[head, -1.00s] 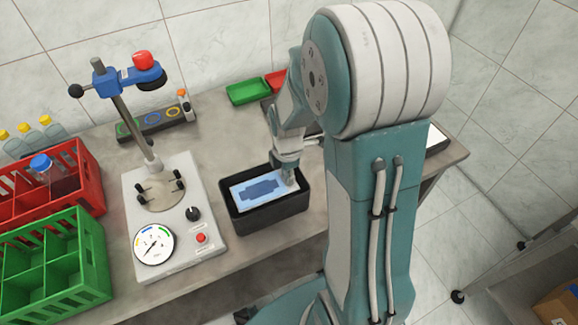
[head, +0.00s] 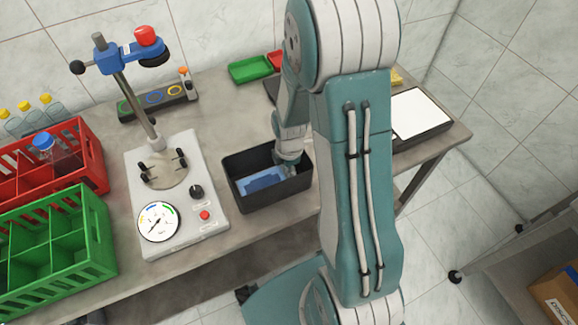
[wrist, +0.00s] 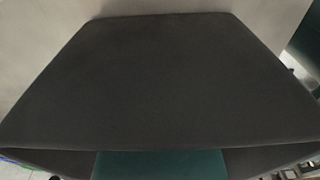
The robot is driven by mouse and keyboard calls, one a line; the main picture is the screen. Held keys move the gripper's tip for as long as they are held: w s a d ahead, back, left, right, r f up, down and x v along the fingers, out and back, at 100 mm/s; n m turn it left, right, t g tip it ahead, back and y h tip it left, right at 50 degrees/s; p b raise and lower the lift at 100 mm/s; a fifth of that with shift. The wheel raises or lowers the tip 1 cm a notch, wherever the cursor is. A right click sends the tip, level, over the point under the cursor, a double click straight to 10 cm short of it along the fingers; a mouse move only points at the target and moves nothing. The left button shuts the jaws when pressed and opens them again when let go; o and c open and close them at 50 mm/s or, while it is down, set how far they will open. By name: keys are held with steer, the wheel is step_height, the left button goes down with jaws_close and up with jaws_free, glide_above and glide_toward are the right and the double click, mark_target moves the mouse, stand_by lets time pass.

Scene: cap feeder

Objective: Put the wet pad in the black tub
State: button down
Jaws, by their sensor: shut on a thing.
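The black tub (head: 278,200) stands on the bench right of the gauge stand. The wet pad (head: 262,180), light blue with a darker blue patch, lies flat or nearly flat inside the tub, below its rim. My gripper (head: 289,172) reaches down into the tub at its right end and is shut on the pad's right edge. The fingertips are partly hidden. Whether the pad touches the tub floor cannot be told. The wrist view is filled by a dark grey surface that I cannot identify for certain.
A gauge stand (head: 207,229) with a post is left of the tub. Red (head: 88,141) and green (head: 95,228) crates stand further left. A green tray (head: 250,69) is behind. A white-topped dark tray (head: 420,113) lies at the right.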

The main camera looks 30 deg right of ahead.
steer(key=shift+c, duration=1.9)
jaws_free()
steer(key=shift+d, duration=0.2)
steer(key=o, duration=0.4)
steer(key=shift+a, duration=0.1)
steer(key=shift+r, duration=5)
